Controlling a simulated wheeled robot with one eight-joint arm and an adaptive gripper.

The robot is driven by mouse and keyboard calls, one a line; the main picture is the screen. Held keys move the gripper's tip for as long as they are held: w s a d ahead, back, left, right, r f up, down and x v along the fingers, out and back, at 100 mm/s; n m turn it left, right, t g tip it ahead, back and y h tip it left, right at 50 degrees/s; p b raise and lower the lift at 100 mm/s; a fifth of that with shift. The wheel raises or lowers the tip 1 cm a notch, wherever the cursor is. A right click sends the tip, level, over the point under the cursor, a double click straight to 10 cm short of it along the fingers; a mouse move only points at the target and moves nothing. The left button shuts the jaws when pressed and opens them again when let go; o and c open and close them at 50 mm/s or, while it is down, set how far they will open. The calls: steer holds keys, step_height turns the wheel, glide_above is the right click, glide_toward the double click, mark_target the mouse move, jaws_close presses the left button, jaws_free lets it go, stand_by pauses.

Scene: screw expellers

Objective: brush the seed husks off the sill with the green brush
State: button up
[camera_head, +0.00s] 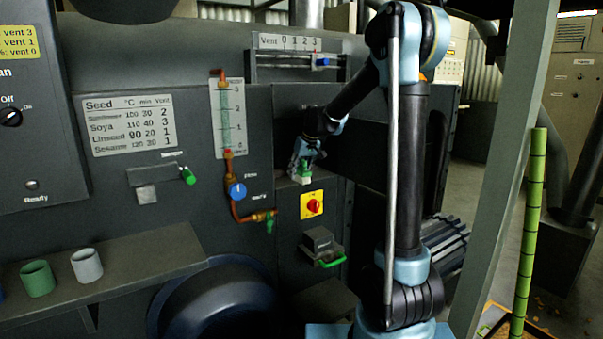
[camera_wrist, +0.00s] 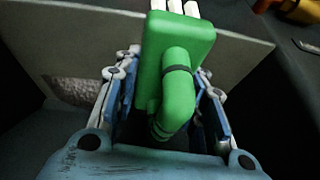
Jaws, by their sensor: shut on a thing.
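My gripper (camera_head: 305,158) is in front of the machine's dark panel, beside the vertical pipe. It is shut on the green brush (camera_head: 306,169), whose head points down with pale bristles below. In the wrist view the brush (camera_wrist: 178,50) sits between the blue fingers of my gripper (camera_wrist: 165,85), its white bristles at the top edge. A pale grey flat surface (camera_wrist: 240,52), seemingly the sill, lies beyond the brush. A brown speckled patch (camera_wrist: 78,92), possibly the husks, shows left of the fingers. I cannot tell whether the bristles touch the surface.
A red knob on a yellow plate (camera_head: 312,205) and a green-handled drawer (camera_head: 325,245) are below my gripper. A pipe with a blue knob (camera_head: 237,191) stands to the left. Green (camera_head: 38,279) and grey (camera_head: 87,265) cups stand on a shelf. A post (camera_head: 505,150) rises at right.

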steer(key=shift+s+a+f, duration=0.1)
steer(key=shift+s+a, duration=0.35)
steer(key=shift+a, duration=0.1)
